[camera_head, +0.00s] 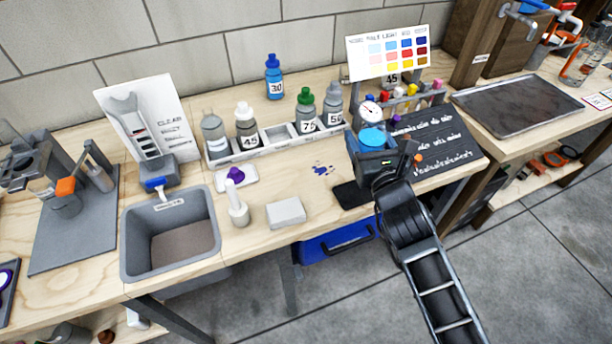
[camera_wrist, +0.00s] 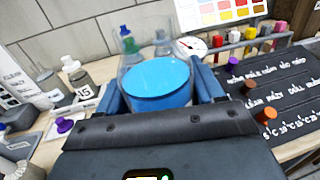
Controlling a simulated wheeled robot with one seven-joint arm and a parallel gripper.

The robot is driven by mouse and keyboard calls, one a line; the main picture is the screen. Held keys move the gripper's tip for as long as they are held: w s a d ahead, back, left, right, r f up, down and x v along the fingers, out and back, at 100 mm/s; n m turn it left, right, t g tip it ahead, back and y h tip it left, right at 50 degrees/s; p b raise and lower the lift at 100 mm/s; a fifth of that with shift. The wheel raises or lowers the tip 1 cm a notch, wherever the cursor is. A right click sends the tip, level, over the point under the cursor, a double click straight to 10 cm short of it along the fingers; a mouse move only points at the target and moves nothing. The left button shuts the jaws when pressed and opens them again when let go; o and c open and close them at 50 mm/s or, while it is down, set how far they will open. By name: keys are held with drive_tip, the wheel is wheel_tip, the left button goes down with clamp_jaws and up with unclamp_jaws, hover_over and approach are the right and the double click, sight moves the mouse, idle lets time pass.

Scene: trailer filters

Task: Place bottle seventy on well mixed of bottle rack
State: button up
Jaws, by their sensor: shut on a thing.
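My gripper (camera_head: 372,150) is above the right part of the bench, its two blue fingers closed around a round thing with a flat blue face (camera_wrist: 158,84). Clear walls rise beyond that face in the wrist view; I take it for the held bottle, but no number on it can be read. The white bottle rack (camera_head: 232,157) is to the left of my gripper. It holds a grey bottle (camera_head: 213,135), a bottle marked 45 (camera_head: 246,128), a green-capped bottle marked 75 (camera_head: 306,112) and a grey bottle (camera_head: 333,106). A gap shows between 45 and 75. Slot wording is unreadable.
A blue bottle marked 30 (camera_head: 273,78) stands behind the rack. A colour chart (camera_head: 388,50), dial gauge (camera_head: 369,112) and black lettered board (camera_head: 438,142) are near my gripper. A sink (camera_head: 136,250), white squeeze bottle (camera_head: 237,207) and white block (camera_head: 286,212) are left. Purple spots mark the bench.

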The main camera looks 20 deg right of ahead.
drive_tip(key=shift+w+a+f, duration=0.25)
drive_tip(key=shift+a+f, duration=0.05)
drive_tip(key=shift+a, duration=0.1)
drive_tip(key=shift+w+a+f+b, duration=0.75)
drive_tip(key=shift+a+f+b, duration=0.85)
drive_tip(key=shift+b, duration=0.25)
drive_tip(key=shift+w+a+f+b, duration=0.75)
drive_tip(key=shift+a+f+b, duration=0.6)
drive_tip(key=shift+f+b, duration=0.4)
drive_tip(key=shift+w+a+f+b, duration=0.75)
drive_tip(key=shift+a+f+b, duration=0.8)
drive_tip(key=shift+b, duration=0.4)
drive_tip(key=shift+f, duration=0.1)
drive_tip(key=o, duration=1.4)
drive_tip(key=shift+f, duration=0.1)
